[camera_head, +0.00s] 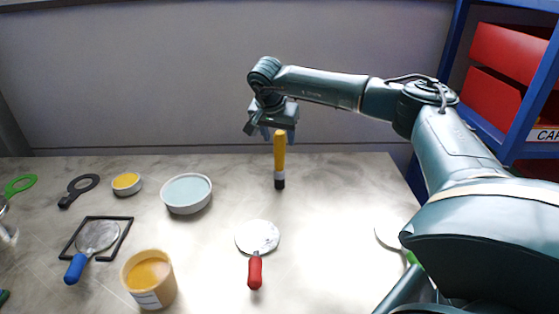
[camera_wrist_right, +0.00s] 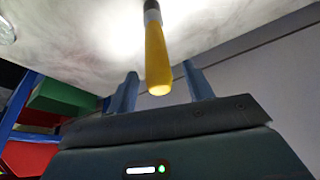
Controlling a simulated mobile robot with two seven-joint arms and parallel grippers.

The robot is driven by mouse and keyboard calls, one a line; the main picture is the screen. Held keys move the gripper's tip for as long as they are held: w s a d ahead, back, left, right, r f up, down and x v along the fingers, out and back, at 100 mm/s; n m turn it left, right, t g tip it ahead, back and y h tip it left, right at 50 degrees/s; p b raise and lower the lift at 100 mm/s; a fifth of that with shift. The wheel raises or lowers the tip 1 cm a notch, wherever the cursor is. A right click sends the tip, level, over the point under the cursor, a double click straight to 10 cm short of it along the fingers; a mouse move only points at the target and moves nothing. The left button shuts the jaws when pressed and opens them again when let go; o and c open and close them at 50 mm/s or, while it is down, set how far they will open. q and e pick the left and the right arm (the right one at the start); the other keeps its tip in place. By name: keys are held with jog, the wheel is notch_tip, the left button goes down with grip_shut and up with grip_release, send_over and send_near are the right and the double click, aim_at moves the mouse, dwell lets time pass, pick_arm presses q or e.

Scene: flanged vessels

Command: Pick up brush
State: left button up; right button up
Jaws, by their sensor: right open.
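The brush (camera_head: 280,158) has a yellow handle and a dark lower end. It stands upright at the back middle of the table, handle up. My right gripper (camera_head: 278,133) is just above and around the top of the handle, with its fingers pointing down. In the right wrist view, the yellow handle of the brush (camera_wrist_right: 157,60) shows between the two blue fingers of the right gripper (camera_wrist_right: 162,88), with gaps on both sides. The right gripper is open. My left gripper is not in view.
A red-handled round tool (camera_head: 255,275), a pale blue bowl (camera_head: 187,208), a small yellow-filled bowl (camera_head: 126,192), a yellow-filled jar (camera_head: 152,296) and a blue-handled tool (camera_head: 75,268) are on the table. A wall (camera_head: 150,80) stands behind. A blue rack with red bins (camera_head: 500,50) is at right.

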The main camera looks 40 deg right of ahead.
aim_at(280, 162)
jog(key=x, duration=0.3)
jog(key=shift+s+f, duration=0.1)
jog(key=c, duration=1.1)
